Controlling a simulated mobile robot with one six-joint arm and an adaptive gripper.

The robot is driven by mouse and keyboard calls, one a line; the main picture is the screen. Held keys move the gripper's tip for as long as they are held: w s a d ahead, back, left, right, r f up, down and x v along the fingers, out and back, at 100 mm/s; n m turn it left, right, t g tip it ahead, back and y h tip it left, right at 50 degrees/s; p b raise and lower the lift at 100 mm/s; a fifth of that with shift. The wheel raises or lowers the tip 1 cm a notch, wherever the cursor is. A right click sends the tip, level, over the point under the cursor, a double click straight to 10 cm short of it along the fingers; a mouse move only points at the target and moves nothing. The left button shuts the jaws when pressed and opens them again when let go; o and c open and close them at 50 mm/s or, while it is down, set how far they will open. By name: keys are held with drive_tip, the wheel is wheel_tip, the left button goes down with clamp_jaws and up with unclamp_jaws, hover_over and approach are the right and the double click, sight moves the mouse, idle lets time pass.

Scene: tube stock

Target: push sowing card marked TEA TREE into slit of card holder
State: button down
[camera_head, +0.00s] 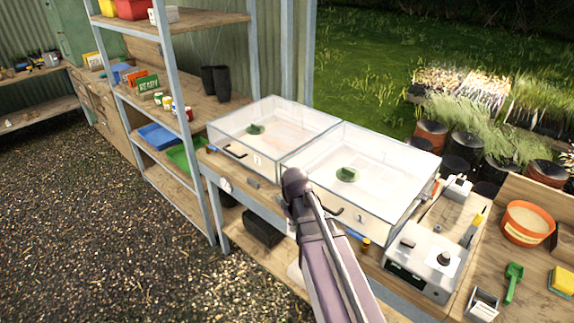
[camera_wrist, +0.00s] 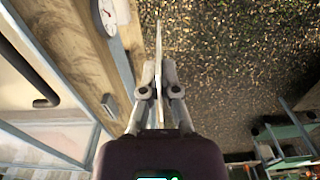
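In the wrist view my gripper (camera_wrist: 158,66) has its two fingers close together around a thin pale card (camera_wrist: 158,42). The card is edge-on, sticks out past the fingertips, and its marking cannot be read. A small grey block (camera_wrist: 110,105) sits on the wooden bench edge, left of the fingers and apart from the card. It also shows in the head view (camera_head: 252,183) at the front of the bench. It may be the card holder, but I cannot make out a slit. My arm hides the gripper and card in the head view.
A round white dial (camera_wrist: 106,14) is on the bench front. Two clear-lidded boxes (camera_head: 262,128) (camera_head: 365,165) with black handles stand on the bench. A shelf rack (camera_head: 172,70) stands to the left. A grey device (camera_head: 424,262) and a terracotta pot (camera_head: 527,224) are right. Open gravel (camera_head: 90,220) lies in front.

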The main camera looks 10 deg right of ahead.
drive_tip(key=shift+d, duration=0.1)
drive_tip(key=shift+w, duration=0.1)
idle(0.3)
drive_tip(key=w+r+p, duration=0.3)
drive_tip(key=w, duration=0.7)
drive_tip(key=w+r+p, duration=0.4)
drive_tip(key=w, duration=0.7)
drive_tip(key=shift+d, duration=0.4)
drive_tip(key=shift+f, duration=0.1)
drive_tip(key=shift+s+f+b, duration=0.1)
drive_tip(key=shift+f+b, duration=3.85)
drive_tip(key=shift+b, duration=0.15)
drive_tip(key=shift+f+b, duration=1.1)
